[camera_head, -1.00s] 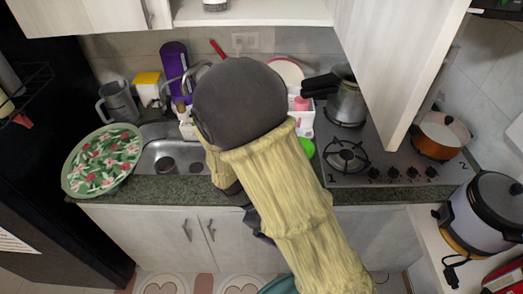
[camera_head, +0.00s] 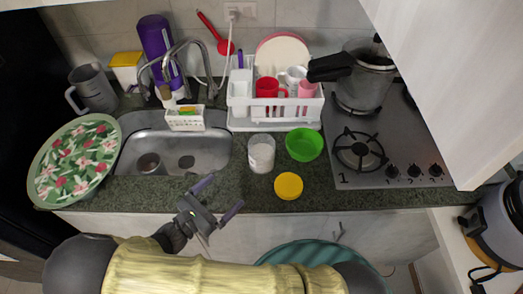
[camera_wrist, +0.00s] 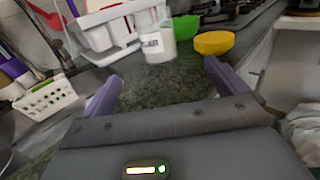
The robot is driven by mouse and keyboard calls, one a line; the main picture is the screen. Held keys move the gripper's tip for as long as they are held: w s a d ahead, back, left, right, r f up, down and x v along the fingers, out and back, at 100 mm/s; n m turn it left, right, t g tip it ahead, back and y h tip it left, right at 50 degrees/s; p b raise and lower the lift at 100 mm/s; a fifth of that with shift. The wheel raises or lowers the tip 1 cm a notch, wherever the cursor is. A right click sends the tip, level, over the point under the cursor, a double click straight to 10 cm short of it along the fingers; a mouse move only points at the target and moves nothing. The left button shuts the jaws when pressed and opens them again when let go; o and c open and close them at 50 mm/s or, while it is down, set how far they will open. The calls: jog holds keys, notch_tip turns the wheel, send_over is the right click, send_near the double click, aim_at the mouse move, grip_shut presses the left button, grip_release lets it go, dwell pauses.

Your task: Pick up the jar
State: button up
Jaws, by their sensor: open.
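The jar (camera_head: 261,154) is a small clear-and-white container. It stands upright on the dark granite counter, just right of the sink. In the wrist view the jar (camera_wrist: 158,43) stands beyond my fingers, a little left of centre. My gripper (camera_head: 217,198) is open and empty near the counter's front edge, left of and nearer than the jar. Its spread purple fingers show in the wrist view (camera_wrist: 161,76), apart from the jar.
A green bowl (camera_head: 304,144) sits right of the jar. A white dish rack (camera_head: 277,119) with cups stands behind. The sink (camera_head: 172,150), with a white caddy (camera_head: 185,119) at its back, is left. The stove (camera_head: 388,150) is right. Counter left of the yellow lid is clear.

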aim_at(253, 162)
dwell(0.3)
jog(key=p+x, duration=0.3)
jog(key=x, duration=0.9)
jog(key=shift+w, duration=0.15)
jog(key=p+x, duration=0.2)
jog(key=x, duration=0.2)
jog(key=shift+w+a+r, duration=0.1)
jog(key=shift+w+r, duration=0.1)
jog(key=shift+w, duration=0.05)
jog(key=shift+w+d+f, duration=0.1)
jog(key=shift+w+d, duration=0.25)
jog(key=shift+c, duration=0.5)
jog(key=c, duration=1.4)
